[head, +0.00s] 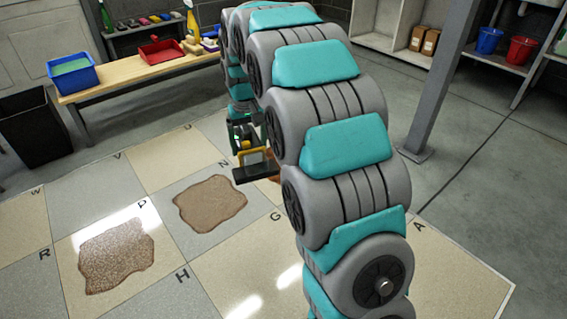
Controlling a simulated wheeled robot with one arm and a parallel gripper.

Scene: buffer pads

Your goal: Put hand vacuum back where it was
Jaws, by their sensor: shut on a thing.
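My gripper (245,142) is low over the tiled floor, mostly behind my own arm. It is shut on a dark, flat-bottomed thing with a yellow handle (251,171). The right part of this thing is hidden by my arm, and I cannot tell whether it touches the floor. I cannot make out for sure that it is the hand vacuum, and no other hand vacuum can be picked out.
Brown stains (117,252) and (210,202) mark the lettered tiles. A wooden bench (120,75) at the back holds a blue tub (72,75), a red tray (162,51) and bottles. A black bin (32,128) stands left. A grey post (440,85) rises right. Front tiles are clear.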

